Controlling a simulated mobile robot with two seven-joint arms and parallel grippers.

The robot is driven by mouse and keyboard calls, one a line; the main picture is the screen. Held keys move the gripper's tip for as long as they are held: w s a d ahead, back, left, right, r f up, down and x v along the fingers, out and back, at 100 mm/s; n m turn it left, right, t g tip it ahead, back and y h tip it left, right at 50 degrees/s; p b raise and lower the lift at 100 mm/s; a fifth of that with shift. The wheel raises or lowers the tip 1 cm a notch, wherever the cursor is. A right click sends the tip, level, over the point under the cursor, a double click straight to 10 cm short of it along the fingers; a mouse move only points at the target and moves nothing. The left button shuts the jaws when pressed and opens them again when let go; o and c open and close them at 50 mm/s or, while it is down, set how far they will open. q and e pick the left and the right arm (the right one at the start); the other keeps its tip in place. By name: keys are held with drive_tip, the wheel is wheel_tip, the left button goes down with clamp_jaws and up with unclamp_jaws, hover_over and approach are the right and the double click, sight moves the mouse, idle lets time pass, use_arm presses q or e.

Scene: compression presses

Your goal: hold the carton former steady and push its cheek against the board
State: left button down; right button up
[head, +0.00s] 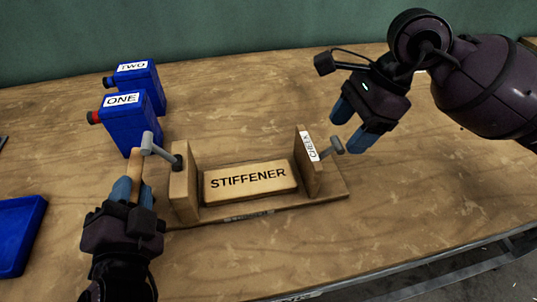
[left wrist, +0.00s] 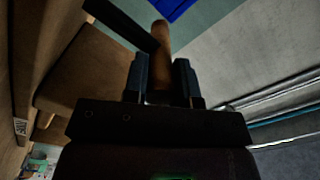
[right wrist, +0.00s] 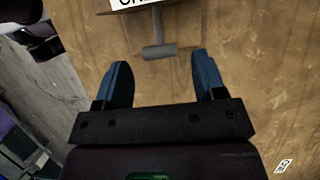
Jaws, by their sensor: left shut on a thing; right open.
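The carton former (head: 270,213) is a wooden base with an upright at each end. Between them lies a board (head: 249,180) marked STIFFENER. The cheek (head: 309,163) is the right upright, labelled CHECK or CHEEK, with a grey T-handle (head: 333,147) on its outer side; a gap shows between cheek and board. The left upright (head: 184,182) carries a grey crank with a wooden grip (head: 136,177). My left gripper (head: 128,190) is shut on this grip, also seen in the left wrist view (left wrist: 161,60). My right gripper (head: 356,122) is open, just beyond the T-handle, which lies ahead of its fingers in the right wrist view (right wrist: 160,52).
Two blue containers, labelled ONE (head: 130,123) and TWO (head: 140,78), stand behind the former's left end. A blue tray (head: 18,235) lies at the left edge. The table (head: 420,200) is clear to the right; its front edge runs along the bottom right.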

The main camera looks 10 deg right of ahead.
sight(339, 142)
drive_tip(key=shift+x, duration=3)
drive_tip(key=c, duration=1)
